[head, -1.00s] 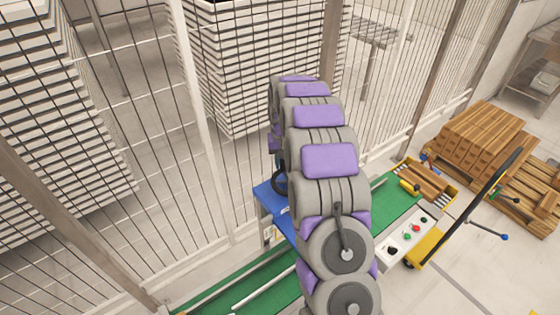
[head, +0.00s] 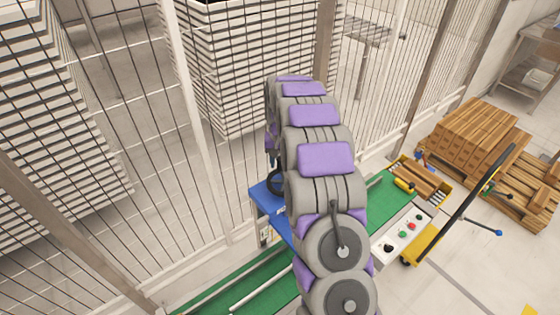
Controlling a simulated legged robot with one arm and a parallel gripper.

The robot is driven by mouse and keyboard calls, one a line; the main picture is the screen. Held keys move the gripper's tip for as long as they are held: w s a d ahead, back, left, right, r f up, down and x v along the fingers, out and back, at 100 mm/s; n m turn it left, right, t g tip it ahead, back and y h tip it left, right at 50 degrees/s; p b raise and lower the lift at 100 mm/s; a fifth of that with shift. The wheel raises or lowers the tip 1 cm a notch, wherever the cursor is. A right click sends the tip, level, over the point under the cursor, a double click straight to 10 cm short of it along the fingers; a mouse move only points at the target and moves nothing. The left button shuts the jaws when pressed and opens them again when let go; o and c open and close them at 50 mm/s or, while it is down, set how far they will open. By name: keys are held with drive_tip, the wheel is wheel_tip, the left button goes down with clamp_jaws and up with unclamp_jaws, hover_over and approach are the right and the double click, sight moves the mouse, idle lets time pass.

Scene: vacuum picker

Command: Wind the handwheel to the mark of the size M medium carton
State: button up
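The handwheel (head: 275,183) is a dark ring just left of my arm, above a blue housing (head: 268,197). Only part of its rim shows; my arm hides the rest. My arm reaches away from me toward the wheel and the fence, and its far end is behind its own links. My gripper is hidden, so I cannot see whether it touches the wheel. No size marks or M label can be read in this view.
A green conveyor (head: 235,285) with a pale rail runs under my arm. A white control panel (head: 402,236) with buttons is at right. A yellow-framed cart (head: 425,240) and stacked brown cartons (head: 480,140) stand further right. A wire fence (head: 215,150) closes off the back.

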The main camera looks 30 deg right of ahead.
drive_tip(key=shift+o, duration=0.4)
wheel_tip(320, 180, up, 17)
drive_tip(key=shift+p, duration=0.4)
drive_tip(key=shift+r, duration=0.1)
